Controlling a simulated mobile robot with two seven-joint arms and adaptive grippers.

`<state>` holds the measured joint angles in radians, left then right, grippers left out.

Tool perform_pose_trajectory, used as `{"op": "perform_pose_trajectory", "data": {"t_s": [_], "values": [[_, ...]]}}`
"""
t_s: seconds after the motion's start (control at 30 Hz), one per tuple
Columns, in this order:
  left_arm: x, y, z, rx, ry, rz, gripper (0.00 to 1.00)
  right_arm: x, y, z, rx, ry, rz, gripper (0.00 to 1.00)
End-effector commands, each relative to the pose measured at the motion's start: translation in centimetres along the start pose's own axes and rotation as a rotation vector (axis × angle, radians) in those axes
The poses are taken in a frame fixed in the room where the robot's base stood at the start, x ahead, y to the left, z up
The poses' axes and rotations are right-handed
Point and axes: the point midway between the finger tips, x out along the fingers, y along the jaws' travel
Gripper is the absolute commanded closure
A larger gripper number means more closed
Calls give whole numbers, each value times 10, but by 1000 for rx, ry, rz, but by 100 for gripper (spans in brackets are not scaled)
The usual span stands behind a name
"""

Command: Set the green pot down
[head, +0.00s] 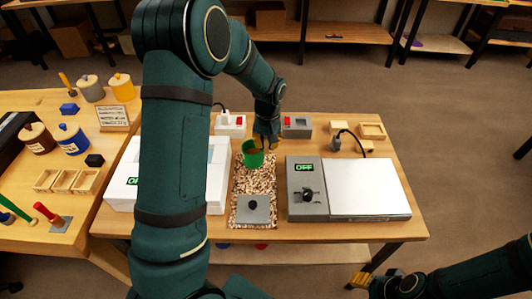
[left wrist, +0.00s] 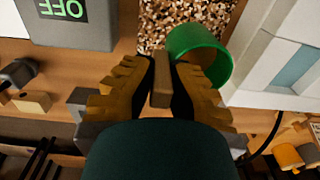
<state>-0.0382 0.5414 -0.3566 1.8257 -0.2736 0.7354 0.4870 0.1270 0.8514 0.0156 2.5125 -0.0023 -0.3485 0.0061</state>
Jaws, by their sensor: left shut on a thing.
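The green pot (head: 253,157) is at the back end of a speckled, gravel-like strip (head: 262,180). It also shows in the left wrist view (left wrist: 203,48), open side visible. My left gripper (head: 266,138) is just behind the pot. Its yellow fingers (left wrist: 165,80) are shut on a flat brown piece (left wrist: 161,86), seemingly the pot's handle; where it joins the pot is unclear. I cannot tell whether the pot touches the strip. My right gripper (head: 361,281) is low at the right, off the table's front edge, and its opening is unclear.
A dark knob block (head: 253,209) sits on the strip's front end. A grey control box reading OFF (head: 306,205) with a white plate (head: 367,187) stands right of the strip. A white box (head: 217,176) stands left.

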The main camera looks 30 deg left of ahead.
Motion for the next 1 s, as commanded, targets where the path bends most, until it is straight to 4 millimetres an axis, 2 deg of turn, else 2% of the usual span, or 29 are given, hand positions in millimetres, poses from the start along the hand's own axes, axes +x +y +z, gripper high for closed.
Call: {"op": "perform_pose_trajectory", "data": {"t_s": [0.23, 0.63, 0.67, 0.7, 0.73, 1.0], "values": [[32, 0, 0, 0, -2, -1, 100, 7, 3, 0, -1, 0, 0, 53], [38, 1, 0, 1, 0, 0, 100, 9, 3, 0, -1, 2, 0, 53], [38, 1, 0, 0, 0, 0, 82, 9, 3, 0, -1, 2, 0, 53], [37, 1, 0, 0, 0, 0, 68, 8, 3, 0, -1, 2, 0, 53], [37, 1, 0, 0, 0, 0, 66, 8, 3, 0, -1, 2, 0, 53], [36, 1, 0, 0, 0, 0, 66, 8, 3, 0, -1, 2, 0, 53]]}}
